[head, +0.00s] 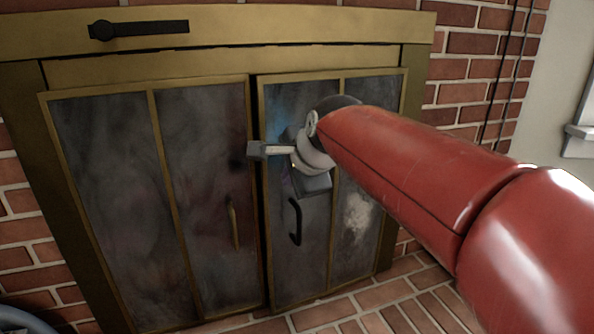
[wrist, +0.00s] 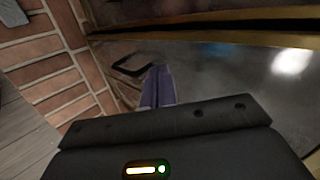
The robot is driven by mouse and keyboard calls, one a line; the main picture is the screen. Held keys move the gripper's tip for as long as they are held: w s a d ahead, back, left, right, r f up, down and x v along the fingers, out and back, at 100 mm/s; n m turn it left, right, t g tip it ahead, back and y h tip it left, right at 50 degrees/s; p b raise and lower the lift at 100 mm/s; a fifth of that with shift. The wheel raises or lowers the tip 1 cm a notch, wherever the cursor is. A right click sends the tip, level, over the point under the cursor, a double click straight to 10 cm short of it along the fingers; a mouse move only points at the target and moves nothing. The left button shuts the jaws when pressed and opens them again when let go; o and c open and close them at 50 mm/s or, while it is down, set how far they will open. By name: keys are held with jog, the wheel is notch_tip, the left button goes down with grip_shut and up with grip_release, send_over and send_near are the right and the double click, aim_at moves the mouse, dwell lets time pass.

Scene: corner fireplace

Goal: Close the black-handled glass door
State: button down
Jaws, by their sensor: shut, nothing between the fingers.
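The black-handled glass door (head: 345,225) is the right one of two brass-framed doors on the fireplace. A dark gap shows along its left edge; how far it stands open is hard to tell. Its black handle (head: 295,222) is on the left part of the door and also shows in the wrist view (wrist: 133,66). My gripper (head: 312,186) is in front of this door, just above the handle, partly hidden by my arm. In the wrist view its fingers (wrist: 158,76) are together and empty, beside the handle. I cannot tell whether they touch the glass.
The left glass door (head: 110,200) has a brass handle (head: 233,222) and sits close beside the right one. A black bar (head: 140,29) is on the brass top frame. Brick wall (head: 465,55) is at the right, and brick floor (head: 400,297) lies below the doors.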

aim_at(275, 155)
jog(key=shift+w+a, duration=0.25)
jog(key=shift+w, duration=0.35)
jog(key=shift+w+a, duration=0.3)
jog(key=shift+w, duration=0.3)
jog(key=shift+w+a, duration=0.25)
jog(key=shift+w, duration=0.35)
jog(key=shift+w+a+r+p, duration=0.1)
jog(key=shift+w+a+p, duration=0.25)
jog(key=shift+w, duration=0.3)
jog(key=shift+w+a+r+p, duration=0.1)
jog(key=shift+w+a+p, duration=0.1)
jog(key=shift+w+p, duration=0.35)
jog(key=shift+w+a+r+p, duration=0.1)
jog(key=shift+w+a+p, duration=0.25)
jog(key=shift+w, duration=0.35)
